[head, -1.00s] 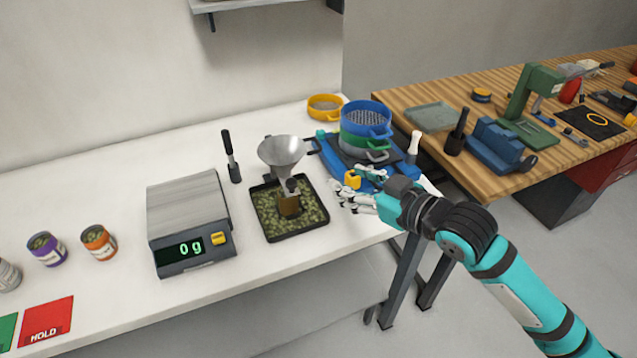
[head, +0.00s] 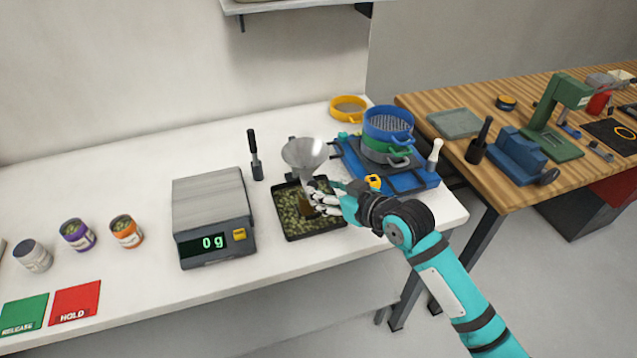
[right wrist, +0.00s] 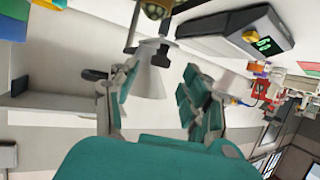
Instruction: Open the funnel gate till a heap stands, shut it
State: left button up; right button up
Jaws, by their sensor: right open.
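A grey metal funnel (head: 303,155) stands over a black tray (head: 290,238) holding greenish granular material. The funnel's lower end and the brown piece below it are partly hidden behind my right gripper (head: 318,196). My right gripper is open, its fingers at the funnel's spout. I cannot tell in the head view whether they touch it. In the right wrist view the funnel (right wrist: 152,82) appears between the spread fingers of my right gripper (right wrist: 160,95). The gate's state is hidden. My left gripper is not in view.
A scale (head: 212,215) reading 0 g stands left of the tray. A sieve stack (head: 388,130) on a blue base stands to the right. Cans (head: 127,232), a green RELEASE card (head: 24,315) and a red HOLD card (head: 75,303) lie at the left.

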aim_at(316, 187)
jog(key=shift+x, duration=1.75)
grip_shut()
jog(key=shift+r, duration=0.1)
